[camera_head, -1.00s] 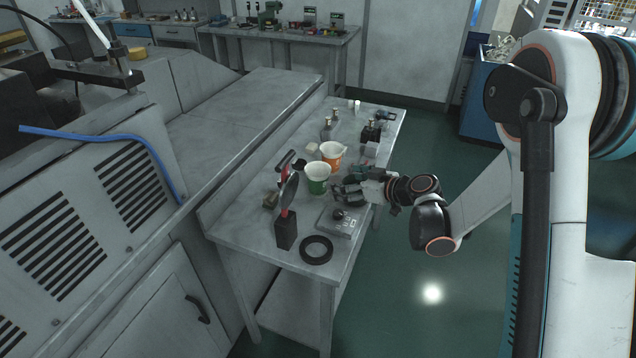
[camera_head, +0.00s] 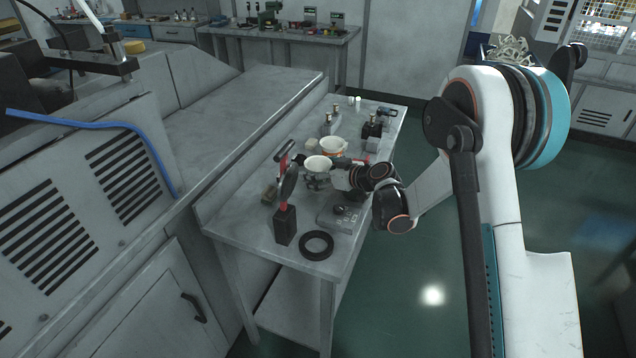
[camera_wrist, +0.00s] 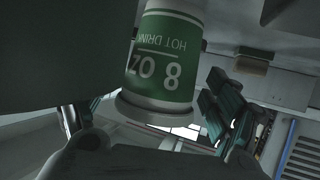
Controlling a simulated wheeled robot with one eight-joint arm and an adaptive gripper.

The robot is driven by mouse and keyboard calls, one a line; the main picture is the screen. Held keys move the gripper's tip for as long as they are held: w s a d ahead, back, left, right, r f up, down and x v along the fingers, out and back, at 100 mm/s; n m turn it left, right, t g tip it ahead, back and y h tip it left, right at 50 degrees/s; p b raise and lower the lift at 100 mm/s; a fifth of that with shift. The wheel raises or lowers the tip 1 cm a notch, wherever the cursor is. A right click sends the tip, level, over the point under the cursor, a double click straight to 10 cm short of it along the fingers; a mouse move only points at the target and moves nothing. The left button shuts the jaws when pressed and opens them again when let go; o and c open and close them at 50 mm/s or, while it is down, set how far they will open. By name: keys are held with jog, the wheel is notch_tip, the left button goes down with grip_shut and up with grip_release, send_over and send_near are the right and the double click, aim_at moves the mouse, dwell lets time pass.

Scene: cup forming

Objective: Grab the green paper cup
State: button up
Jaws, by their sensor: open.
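The green paper cup (camera_head: 318,162) stands upright on the workbench. In the head view its white rim and inside show, while most of its green side is hidden by my gripper. In the wrist view the green cup (camera_wrist: 166,52) appears upside down and close, with white lettering on its green band. My gripper (camera_head: 317,182) is at the near side of the cup. Its dark fingers show on the left and right of the cup in the wrist view and stand apart, so the gripper is open. Contact with the cup cannot be told.
An orange and white cup (camera_head: 333,147) stands just behind the green one. A mirror-like disc on a black block (camera_head: 285,227) stands at front left. A black ring (camera_head: 316,245) and a grey device (camera_head: 338,215) lie in front. Small bottles (camera_head: 327,123) stand farther back.

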jog(key=shift+w+a+f, duration=0.15)
jog(key=shift+w+a, duration=0.1)
jog(key=shift+a, duration=0.05)
jog(key=c, duration=0.9)
